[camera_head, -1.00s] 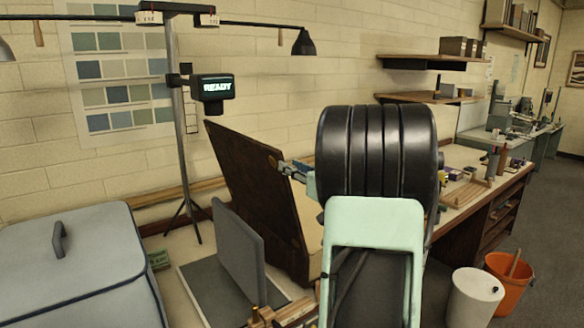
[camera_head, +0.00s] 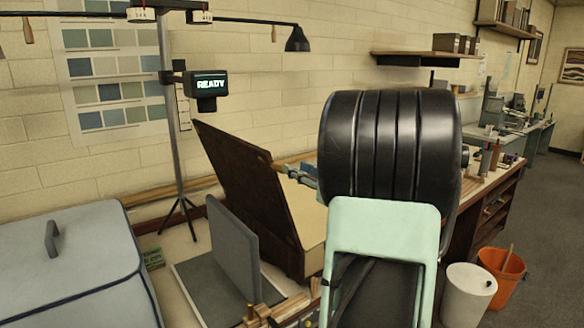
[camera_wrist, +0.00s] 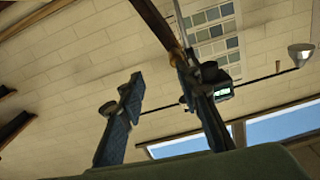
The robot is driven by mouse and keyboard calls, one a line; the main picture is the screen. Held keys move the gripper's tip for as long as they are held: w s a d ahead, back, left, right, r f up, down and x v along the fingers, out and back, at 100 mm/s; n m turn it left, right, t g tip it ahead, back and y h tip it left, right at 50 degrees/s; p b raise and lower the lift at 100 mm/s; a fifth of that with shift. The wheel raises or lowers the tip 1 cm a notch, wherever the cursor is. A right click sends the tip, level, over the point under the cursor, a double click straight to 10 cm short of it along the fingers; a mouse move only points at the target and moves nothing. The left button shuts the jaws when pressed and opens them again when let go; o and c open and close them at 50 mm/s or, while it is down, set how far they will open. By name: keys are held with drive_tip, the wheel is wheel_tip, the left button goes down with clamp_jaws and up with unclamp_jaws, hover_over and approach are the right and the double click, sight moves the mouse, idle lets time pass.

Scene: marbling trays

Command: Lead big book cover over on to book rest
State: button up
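The big book cover (camera_head: 245,195) is a dark brown board in the head view, standing up and leaning left, with pale pages (camera_head: 309,215) to its right. A grey upright panel on a flat grey base, seemingly the book rest (camera_head: 232,250), stands to its left, apart from the cover. My gripper (camera_head: 283,168) is at the cover's upper right edge, on the page side. In the wrist view my gripper (camera_wrist: 157,67) has its two blue fingers spread. A brown edge (camera_wrist: 158,22) passes by the right fingertip; whether they touch is unclear. My arm hides part of the book.
A pale blue lidded box (camera_head: 65,262) fills the left. A stand with a "READY" display (camera_head: 207,84) rises behind the rest. Wooden pieces (camera_head: 262,314) lie at the front. A white bin (camera_head: 468,295) and an orange bucket (camera_head: 503,278) stand on the floor at right.

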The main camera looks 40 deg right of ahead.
drive_tip(key=s, duration=0.6)
drive_tip(key=shift+s, duration=0.15)
idle(0.6)
